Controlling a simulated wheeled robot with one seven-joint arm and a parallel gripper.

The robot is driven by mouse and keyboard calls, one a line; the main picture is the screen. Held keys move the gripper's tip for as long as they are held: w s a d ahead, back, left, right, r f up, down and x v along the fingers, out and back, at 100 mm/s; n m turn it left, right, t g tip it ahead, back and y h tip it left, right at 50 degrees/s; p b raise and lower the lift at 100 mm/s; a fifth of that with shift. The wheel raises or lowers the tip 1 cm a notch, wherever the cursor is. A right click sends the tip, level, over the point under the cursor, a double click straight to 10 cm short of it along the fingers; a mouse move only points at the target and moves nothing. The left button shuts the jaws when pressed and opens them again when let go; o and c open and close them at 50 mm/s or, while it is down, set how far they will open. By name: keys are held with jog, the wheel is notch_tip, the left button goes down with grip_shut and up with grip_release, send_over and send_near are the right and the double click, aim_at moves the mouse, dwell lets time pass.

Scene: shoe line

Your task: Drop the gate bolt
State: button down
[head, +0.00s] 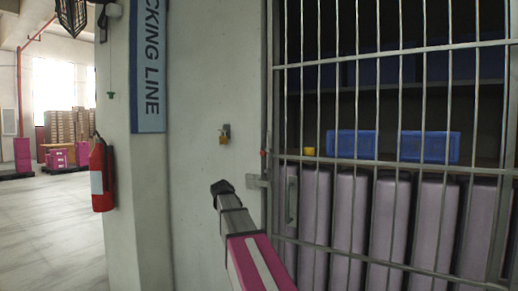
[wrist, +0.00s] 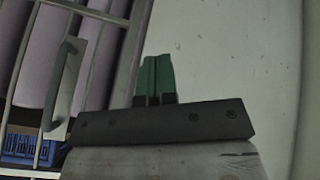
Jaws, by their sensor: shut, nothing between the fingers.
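The barred metal gate (head: 376,162) stands closed against the pale wall on the right in the head view. At its left edge are a small red-tipped part (head: 263,154), possibly the bolt knob, and a grey latch plate (head: 258,181). A grey pull handle (head: 292,200) is fixed just right of the plate, and this handle shows in the wrist view (wrist: 63,82). My gripper (wrist: 155,62) has green fingers, shut and empty, in front of the wall beside the gate edge. The fingers cannot be made out in the head view. The bolt is not distinguishable in the wrist view.
Behind the bars are blue crates (head: 424,146) and tall mauve boxes (head: 350,230). A fire extinguisher (head: 102,178) is on the wall's left end. Open floor (head: 50,230) lies further left.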

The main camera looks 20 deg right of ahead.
jog(key=w+d+r+m+t+h, duration=0.1)
jog(key=d+r+m+h, duration=0.1)
jog(key=r, duration=1.8)
jog(key=w+d+r+m+h, duration=0.2)
jog(key=d+r+m, duration=0.1)
jog(key=r, duration=1.6)
jog(key=shift+d+r+t, duration=0.35)
jog(key=shift+d+t, duration=0.05)
jog(key=shift+w, duration=0.1)
jog(key=shift+s+a+f+x, duration=0.15)
jog(key=shift+s+f+x, duration=0.15)
jog(key=shift+x, duration=1.85)
jog(key=shift+s+a+f+x, duration=0.15)
jog(key=shift+f+x, duration=0.25)
jog(key=shift+x, duration=1.75)
jog(key=shift+s+a+f+x, duration=0.1)
jog(key=shift+s+f+x, duration=0.2)
jog(key=shift+x, duration=1.85)
